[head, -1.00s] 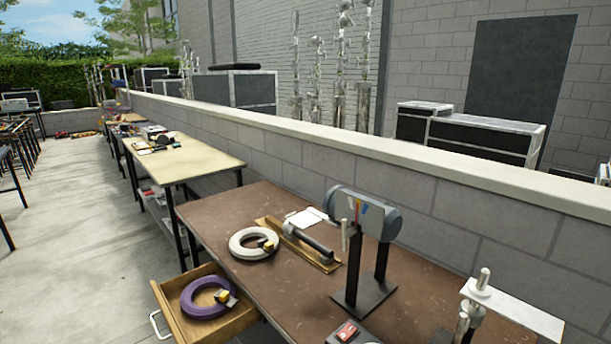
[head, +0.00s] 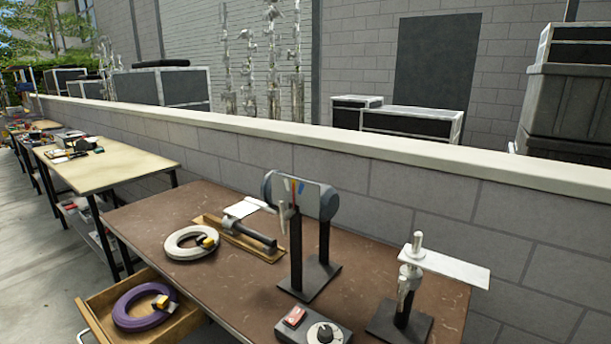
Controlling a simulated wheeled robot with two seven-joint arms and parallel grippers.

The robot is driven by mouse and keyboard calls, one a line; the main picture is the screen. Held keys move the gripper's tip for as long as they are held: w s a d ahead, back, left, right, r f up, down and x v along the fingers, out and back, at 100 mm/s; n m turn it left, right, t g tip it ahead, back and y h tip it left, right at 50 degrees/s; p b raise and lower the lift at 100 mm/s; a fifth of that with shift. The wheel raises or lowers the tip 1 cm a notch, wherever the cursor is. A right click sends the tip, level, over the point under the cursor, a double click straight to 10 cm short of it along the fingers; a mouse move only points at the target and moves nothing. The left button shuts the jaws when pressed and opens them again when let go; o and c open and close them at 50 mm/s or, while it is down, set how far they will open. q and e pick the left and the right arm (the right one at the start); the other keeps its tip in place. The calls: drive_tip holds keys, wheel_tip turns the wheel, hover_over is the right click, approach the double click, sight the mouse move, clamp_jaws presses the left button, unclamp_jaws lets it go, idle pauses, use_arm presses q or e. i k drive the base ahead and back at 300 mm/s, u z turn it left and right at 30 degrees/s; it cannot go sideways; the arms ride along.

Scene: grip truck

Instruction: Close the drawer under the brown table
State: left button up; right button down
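The drawer (head: 184,321) under the brown table (head: 215,281) is pulled open at the lower left of the head view. It has light wooden walls and a pale metal handle (head: 84,331) on its front. A purple ring-shaped coil (head: 133,320) with a small yellow and black item (head: 163,304) lies inside it. The drawer's lower part is cut off by the picture edge. Neither of my grippers is in view.
On the brown table stand a white coil (head: 176,248), a wooden board with a dark cylinder (head: 246,238), a grey device on black posts (head: 319,199), a control box (head: 318,331) and a metal stand (head: 413,276). A block wall (head: 400,200) runs behind. Concrete floor (head: 45,270) is clear at left.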

sight(97, 311)
drive_tip(key=u, duration=1.5)
